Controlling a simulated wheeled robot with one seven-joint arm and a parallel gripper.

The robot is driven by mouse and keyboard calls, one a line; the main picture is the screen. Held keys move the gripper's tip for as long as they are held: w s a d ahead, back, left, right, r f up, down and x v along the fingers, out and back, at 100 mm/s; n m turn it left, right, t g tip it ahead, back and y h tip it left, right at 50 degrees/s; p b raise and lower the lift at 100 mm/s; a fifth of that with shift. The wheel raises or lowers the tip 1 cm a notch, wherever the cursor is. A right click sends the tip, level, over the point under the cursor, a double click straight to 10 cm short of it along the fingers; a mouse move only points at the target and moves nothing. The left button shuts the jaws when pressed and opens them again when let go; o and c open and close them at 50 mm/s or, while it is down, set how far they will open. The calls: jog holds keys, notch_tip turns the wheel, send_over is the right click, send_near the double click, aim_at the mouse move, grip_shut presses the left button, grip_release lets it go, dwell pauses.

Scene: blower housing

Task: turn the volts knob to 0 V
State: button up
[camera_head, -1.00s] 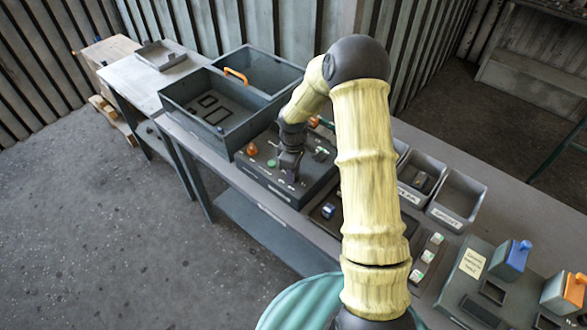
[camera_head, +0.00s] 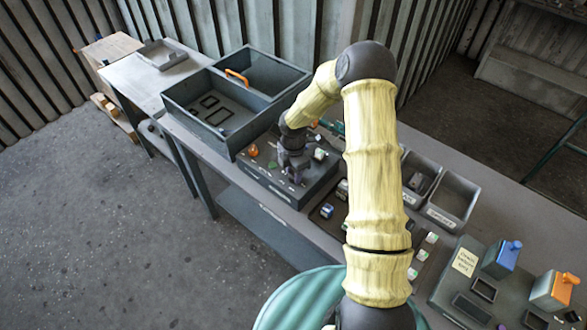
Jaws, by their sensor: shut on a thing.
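The grey control box (camera_head: 262,178) sits on the bench in the middle of the view. It carries an orange knob (camera_head: 253,150) at its left and small light-coloured parts (camera_head: 320,155) at its right. My gripper (camera_head: 294,174) is down at the top of the box, right of the orange knob. It is shut on a small part there that looks to be the volts knob. The fingers cover this knob, so its pointer and setting cannot be seen. The lettering on the box is too small to read.
A large grey two-part bin (camera_head: 205,138) with an orange handle stands just left of the box. Small open bins (camera_head: 452,198) stand behind on the right. A box with blue and orange levers (camera_head: 463,290) is at the lower right.

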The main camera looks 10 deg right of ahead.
jog(key=shift+w+r+n+p, duration=0.15)
jog(key=shift+n+p, duration=0.5)
jog(key=shift+n, duration=1.05)
jog(key=o, duration=1)
jog(key=shift+c, duration=0.2)
notch_tip(320, 180, up, 17)
jog(key=b, duration=0.3)
jog(key=shift+r, duration=0.1)
